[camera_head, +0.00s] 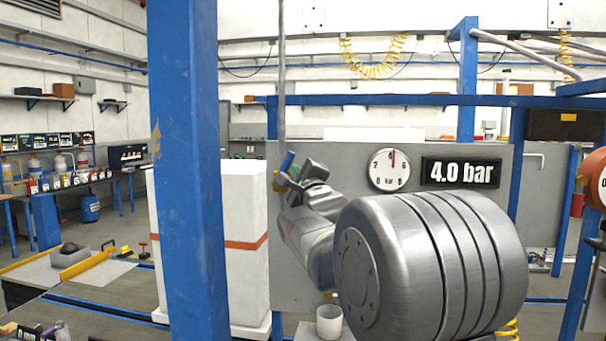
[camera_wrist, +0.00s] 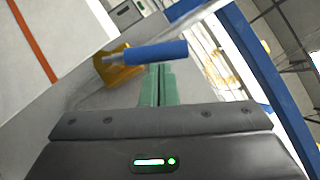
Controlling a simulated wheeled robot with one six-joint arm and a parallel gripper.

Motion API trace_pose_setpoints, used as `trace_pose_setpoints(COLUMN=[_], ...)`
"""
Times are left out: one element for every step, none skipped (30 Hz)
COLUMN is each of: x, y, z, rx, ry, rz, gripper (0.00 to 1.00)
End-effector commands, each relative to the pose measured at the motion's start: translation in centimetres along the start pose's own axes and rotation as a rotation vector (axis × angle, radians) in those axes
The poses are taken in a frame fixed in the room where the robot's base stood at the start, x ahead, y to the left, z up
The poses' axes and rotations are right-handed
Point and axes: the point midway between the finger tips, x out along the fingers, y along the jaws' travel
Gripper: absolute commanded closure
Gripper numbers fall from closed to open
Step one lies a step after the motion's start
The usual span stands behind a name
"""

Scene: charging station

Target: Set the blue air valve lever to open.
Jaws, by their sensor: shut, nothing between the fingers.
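The blue air valve lever (camera_head: 287,161) sits on the thin grey vertical pipe (camera_head: 282,80), left of my arm in the head view. Its blue handle tilts slightly from the pipe there. In the wrist view the blue handle (camera_wrist: 156,53) lies nearly level across the picture, joined to a yellow valve body (camera_wrist: 118,68). My gripper (camera_wrist: 157,68) is shut and empty, its green fingers together. Their tips show just below the blue handle in the wrist view; I cannot tell if they touch it. In the head view my gripper (camera_head: 296,180) is partly hidden by its own links.
A grey panel behind carries a round gauge (camera_head: 390,170) and a display (camera_head: 461,172) reading 4.0 bar. A blue post (camera_head: 187,200) stands at left in front of a white cabinet (camera_head: 243,210) with an orange stripe. A white cup (camera_head: 329,321) stands below my arm.

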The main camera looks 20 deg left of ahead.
Motion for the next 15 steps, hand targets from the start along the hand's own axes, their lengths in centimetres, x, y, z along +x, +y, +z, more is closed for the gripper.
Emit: trace_pose_setpoints(x=[0.2,0.3,0.4,0.5,0.6,0.7,0.8,0.8,0.9,1.0,1.1,1.2,1.2,1.3,1.4], y=[-0.3,-0.3,-0.4,-0.4,-0.5,-0.5,-0.6,-0.6,-0.6,-0.6,-0.6,-0.6,-0.6,-0.7,-0.7], z=[0.4,0.6,0.7,0.8,1.0,1.1,1.2,1.4,1.6,1.7,1.8,1.9,2.0,2.0,2.2], rx=[0.001,0.002,0.002,0.001,0.001,0.001,0.002,0.002,0.002,0.001,0.001,0.002,0.003,0.003,0.002], ry=[-0.002,-0.001,-0.001,-0.001,0.000,0.000,-0.001,-0.001,-0.001,-0.001,-0.001,-0.001,-0.001,-0.001,-0.001], rz=[-0.001,-0.001,-0.001,0.000,0.000,-0.001,-0.002,-0.002,-0.002,-0.001,-0.001,-0.001,-0.001,-0.002,-0.002], gripper=[1.00,1.00,1.00,1.00,1.00,1.00,1.00,1.00,1.00,1.00,1.00,1.00,1.00,1.00,1.00])
